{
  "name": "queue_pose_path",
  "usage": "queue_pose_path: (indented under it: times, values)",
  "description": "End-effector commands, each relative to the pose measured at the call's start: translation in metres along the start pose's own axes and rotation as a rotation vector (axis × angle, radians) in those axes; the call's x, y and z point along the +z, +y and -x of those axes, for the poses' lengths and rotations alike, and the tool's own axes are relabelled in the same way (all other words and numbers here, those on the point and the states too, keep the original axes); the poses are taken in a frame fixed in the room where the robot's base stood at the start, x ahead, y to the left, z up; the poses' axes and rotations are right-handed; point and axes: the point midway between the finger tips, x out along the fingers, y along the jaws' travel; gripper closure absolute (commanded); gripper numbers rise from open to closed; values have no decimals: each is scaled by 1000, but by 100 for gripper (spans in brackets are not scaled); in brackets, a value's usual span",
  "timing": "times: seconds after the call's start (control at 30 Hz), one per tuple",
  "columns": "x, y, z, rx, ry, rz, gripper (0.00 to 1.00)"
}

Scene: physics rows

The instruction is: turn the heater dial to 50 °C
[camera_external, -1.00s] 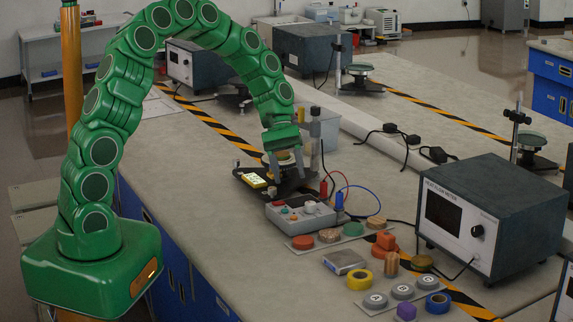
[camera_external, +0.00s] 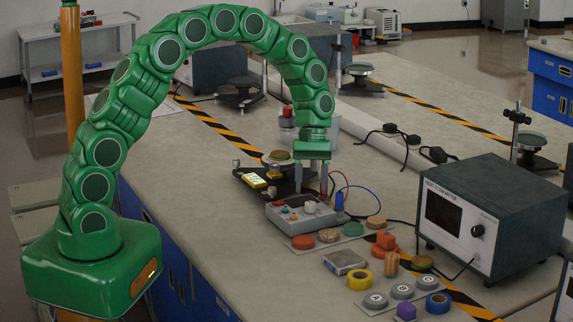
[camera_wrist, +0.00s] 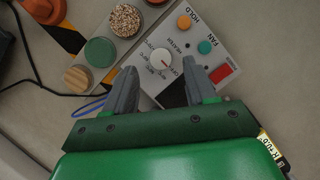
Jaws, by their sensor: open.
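The heater control box (camera_external: 300,214) is a light grey panel on the bench, with a pale round dial (camera_external: 310,207) on top. My gripper (camera_external: 312,188) points down above the box. In the wrist view its grey fingers (camera_wrist: 160,72) are apart, one on each side of the dial in the picture. Contact with the dial is not visible.
Sample discs (camera_external: 329,236) lie in front. Red and blue leads rise behind the box.

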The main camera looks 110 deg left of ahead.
Motion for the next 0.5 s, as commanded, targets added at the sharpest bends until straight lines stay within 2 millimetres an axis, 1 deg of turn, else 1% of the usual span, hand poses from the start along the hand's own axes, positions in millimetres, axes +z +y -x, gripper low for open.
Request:
queue_pose_path:
  times: [0.03,0.2,0.33,0.5]
  values:
    - [1,-1,-9,-4,-3,1,44]
    - [0,-1,-32,-3,-3,2,44]
    - [0,-1,-41,-2,-2,1,44]
    - [0,0,-42,0,0,1,44]
